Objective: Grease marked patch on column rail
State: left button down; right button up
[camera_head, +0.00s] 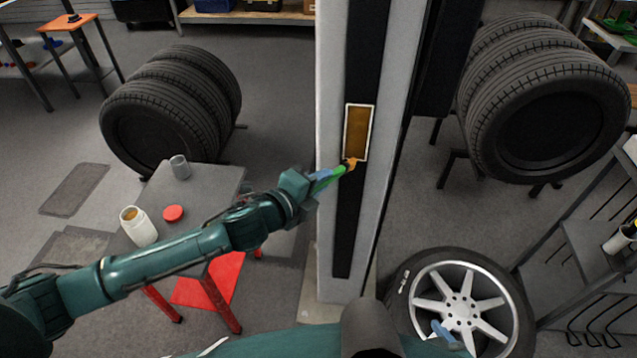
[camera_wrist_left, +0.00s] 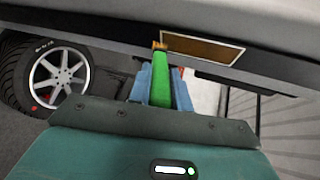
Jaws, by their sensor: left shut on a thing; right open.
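The column (camera_head: 330,215) stands upright in the middle with a dark rail strip. The marked patch (camera_head: 357,130) is a brown rectangle with a pale border on that strip; it also shows in the left wrist view (camera_wrist_left: 203,47). My left gripper (camera_head: 322,181) is shut on a green-handled brush (camera_head: 337,172), also visible in the left wrist view (camera_wrist_left: 160,90). The brush's orange-brown tip is at the patch's lower edge; I cannot tell whether it touches. My right gripper (camera_head: 448,335) is open at the bottom, partly hidden, in front of a wheel.
A small grey table (camera_head: 205,190) at left holds an open white jar (camera_head: 139,229) with brown content, a red lid (camera_head: 173,213) and a grey cup (camera_head: 180,167). Tyre stacks (camera_head: 185,95) (camera_head: 545,95) flank the column. A spoked wheel (camera_head: 465,295) stands at lower right beside a shelf (camera_head: 590,245).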

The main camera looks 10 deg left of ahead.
pick_arm(q)
jog(key=shift+w, duration=0.3)
notch_tip(320, 180, up, 4)
jog(key=p, duration=0.4)
jog(key=shift+s+f, duration=0.1)
jog(key=shift+f, duration=0.05)
jog(key=shift+r, duration=5.4)
jog(key=shift+f+b, duration=2.8)
jog(key=shift+f, duration=2.45)
jog(key=shift+f+b, duration=0.75)
jog(key=shift+f, duration=0.65)
jog(key=shift+f+b, duration=0.3)
jog(key=shift+f, duration=0.35)
